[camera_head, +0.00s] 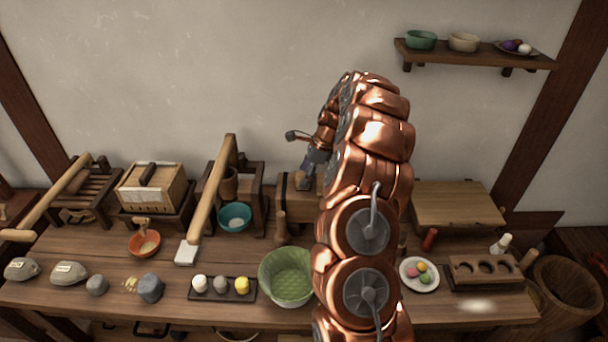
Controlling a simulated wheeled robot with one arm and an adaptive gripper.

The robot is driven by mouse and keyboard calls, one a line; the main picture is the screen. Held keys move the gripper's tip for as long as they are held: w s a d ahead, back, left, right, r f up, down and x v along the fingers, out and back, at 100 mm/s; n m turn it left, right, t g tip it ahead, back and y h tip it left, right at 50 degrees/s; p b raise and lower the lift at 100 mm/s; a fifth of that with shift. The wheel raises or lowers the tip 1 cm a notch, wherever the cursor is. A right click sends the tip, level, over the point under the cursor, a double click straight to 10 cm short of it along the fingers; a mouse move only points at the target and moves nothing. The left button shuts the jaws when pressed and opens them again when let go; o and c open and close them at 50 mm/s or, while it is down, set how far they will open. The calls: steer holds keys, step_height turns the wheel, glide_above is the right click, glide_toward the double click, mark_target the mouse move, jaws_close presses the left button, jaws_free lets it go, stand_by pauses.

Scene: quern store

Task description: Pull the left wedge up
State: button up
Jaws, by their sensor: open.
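A wooden block-like frame (290,184) stands at the back of the table, left of my arm. My gripper (306,184) points down at its top, and its fingers are small and dark in this view. It is open, and I see nothing held in it. I cannot pick out the left wedge for certain. The gripper covers part of the frame's top, and my copper arm hides its right side. Whether the fingers touch anything there cannot be told.
An upright wooden peg (281,228) stands before the frame. A green bowl (288,278) sits in front, left of my arm. A long-handled lever (214,190) and a teal bowl (234,217) are to the left. A plate of coloured balls (419,287) lies right. A shelf (475,54) hangs above.

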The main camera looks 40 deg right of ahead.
steer(key=shift+x, duration=0.75)
jaws_close()
